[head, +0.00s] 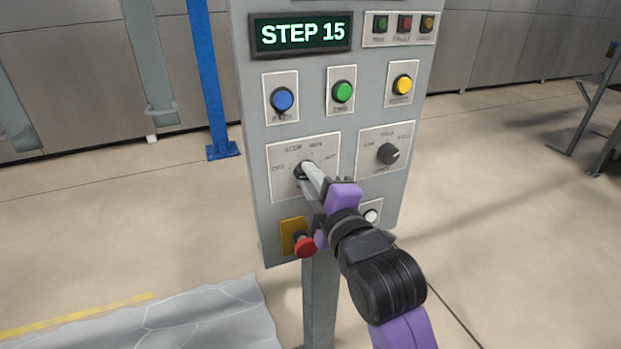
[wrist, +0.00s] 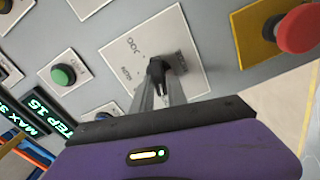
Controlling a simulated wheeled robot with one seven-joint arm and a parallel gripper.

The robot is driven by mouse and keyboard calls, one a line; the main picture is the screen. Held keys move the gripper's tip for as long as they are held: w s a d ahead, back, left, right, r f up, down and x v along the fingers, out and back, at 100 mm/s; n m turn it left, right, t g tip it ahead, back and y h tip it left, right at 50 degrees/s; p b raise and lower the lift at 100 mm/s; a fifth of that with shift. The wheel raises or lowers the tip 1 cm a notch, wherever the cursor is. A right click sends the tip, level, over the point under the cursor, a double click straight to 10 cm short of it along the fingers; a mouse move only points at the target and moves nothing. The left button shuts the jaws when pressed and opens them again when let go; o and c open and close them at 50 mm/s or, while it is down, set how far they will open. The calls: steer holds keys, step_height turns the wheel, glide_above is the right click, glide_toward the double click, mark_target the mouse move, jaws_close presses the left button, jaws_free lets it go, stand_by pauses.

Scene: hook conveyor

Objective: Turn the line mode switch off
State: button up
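The line mode switch (head: 299,172) is a dark rotary knob on a pale labelled plate at the panel's middle left. It also shows in the wrist view (wrist: 157,68), with "JOG" and other labels around it. My gripper (head: 309,173) reaches it from the front right. In the wrist view its two grey fingers (wrist: 160,82) lie on either side of the knob, which fills the space between their tips, so it looks shut on the knob. The fingers partly hide the knob and plate. I cannot tell which label the knob points to.
A red push button on a yellow plate (head: 293,227) sits just below, close to my gripper. Another dark knob (head: 388,154) is to the right. Blue (head: 282,99), green (head: 343,91) and yellow (head: 403,84) buttons are above, under a "STEP 15" display (head: 302,34).

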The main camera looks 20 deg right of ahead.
steer(key=shift+o, duration=1.4)
steer(key=shift+s, duration=0.1)
steer(key=s+b, duration=0.1)
steer(key=s, duration=0.6)
steer(key=shift+s+b, duration=0.35)
steer(key=shift+b, duration=0.05)
